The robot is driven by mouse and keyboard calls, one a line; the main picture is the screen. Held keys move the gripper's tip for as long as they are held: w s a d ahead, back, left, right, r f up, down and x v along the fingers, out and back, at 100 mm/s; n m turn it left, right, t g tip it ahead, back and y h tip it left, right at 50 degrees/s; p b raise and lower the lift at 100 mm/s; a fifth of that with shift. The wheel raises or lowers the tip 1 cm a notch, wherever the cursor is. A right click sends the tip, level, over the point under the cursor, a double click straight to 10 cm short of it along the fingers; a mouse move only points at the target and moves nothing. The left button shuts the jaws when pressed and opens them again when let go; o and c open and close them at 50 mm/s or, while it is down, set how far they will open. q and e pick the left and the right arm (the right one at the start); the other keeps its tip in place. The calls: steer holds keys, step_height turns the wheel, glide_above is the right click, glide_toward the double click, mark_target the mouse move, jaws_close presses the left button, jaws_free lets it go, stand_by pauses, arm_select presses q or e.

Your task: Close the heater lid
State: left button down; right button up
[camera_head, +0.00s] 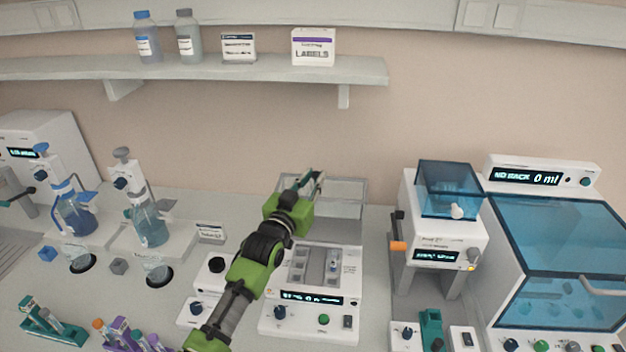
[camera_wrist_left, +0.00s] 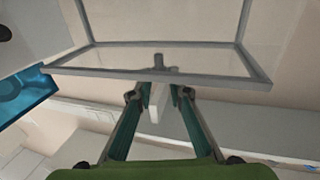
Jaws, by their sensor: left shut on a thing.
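The heater (camera_head: 310,309) is a white box with a lit display, a knob and a green button. Its clear, grey-framed lid (camera_head: 349,188) stands raised at the back, so the heater is open. A small tube (camera_head: 333,262) sits in its block. My left gripper (camera_head: 314,183) reaches over the heater to the lid. In the left wrist view, the left gripper (camera_wrist_left: 158,94) is shut on the pale lid handle (camera_wrist_left: 155,108), under the lid's frame (camera_wrist_left: 160,76). My green and black arm hides part of the heater's left side. My right gripper is not visible.
An orange-levered device (camera_head: 428,245) with a blue cover and a blue-windowed cabinet (camera_head: 560,250) stand right of the heater. Dispenser bottles (camera_head: 150,228) and tube racks (camera_head: 50,325) are at left. A shelf (camera_head: 200,69) hangs above.

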arm_select(q)
steer(key=s+a+f+m+t+h+b, duration=0.2)
steer(key=s+t+h+b, duration=0.2)
steer(key=s+b, duration=0.6)
steer(key=t+b, duration=0.1)
steer(key=b, duration=0.4)
steer(key=shift+s+m, duration=0.3)
steer(key=shift+s, duration=0.1)
steer(key=shift+a, duration=0.1)
